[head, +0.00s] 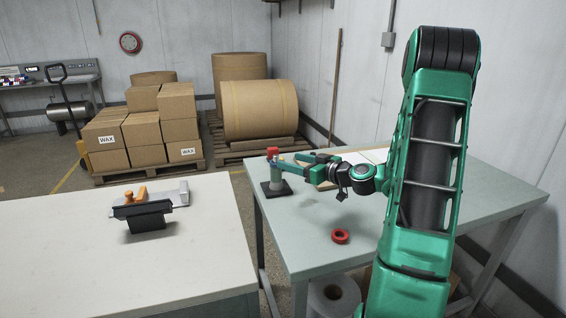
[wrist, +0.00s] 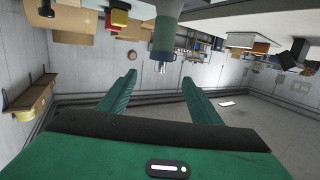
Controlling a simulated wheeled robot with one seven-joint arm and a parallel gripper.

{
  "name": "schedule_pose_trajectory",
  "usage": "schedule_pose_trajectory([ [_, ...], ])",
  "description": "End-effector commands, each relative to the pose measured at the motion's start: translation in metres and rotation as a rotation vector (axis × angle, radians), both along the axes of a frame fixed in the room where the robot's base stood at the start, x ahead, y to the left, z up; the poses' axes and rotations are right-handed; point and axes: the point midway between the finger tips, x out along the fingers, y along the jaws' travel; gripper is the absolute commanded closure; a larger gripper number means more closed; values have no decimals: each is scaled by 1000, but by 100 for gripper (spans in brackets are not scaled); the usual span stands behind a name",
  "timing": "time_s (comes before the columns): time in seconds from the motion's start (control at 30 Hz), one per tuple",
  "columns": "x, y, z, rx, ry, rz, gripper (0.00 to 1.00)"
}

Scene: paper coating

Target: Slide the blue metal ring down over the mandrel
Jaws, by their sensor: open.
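The mandrel (head: 277,175) stands upright on a black base at the left corner of the grey-green table. In the wrist view, which is upside down, it shows as a cylinder (wrist: 168,12) hanging from the top edge. A blue-green band (wrist: 163,46) near its free end looks like the blue ring, seated around it; I cannot tell how far down it sits. In the head view only a small blue patch (head: 281,158) shows there. My gripper (head: 287,160) is open beside the mandrel's upper part.
A red ring (head: 340,236) lies on the table in front of my arm. A red block (head: 272,151) shows by the mandrel's top. The white table (head: 80,250) at left bears a black holder with a trowel-like tool. Boxes and paper rolls stand behind.

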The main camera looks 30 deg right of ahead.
Motion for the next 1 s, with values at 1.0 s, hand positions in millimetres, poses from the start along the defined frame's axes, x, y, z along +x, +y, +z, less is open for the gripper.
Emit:
schedule_pose_trajectory([
  [1.0,-48,-10,7,-1,2,2,42],
])
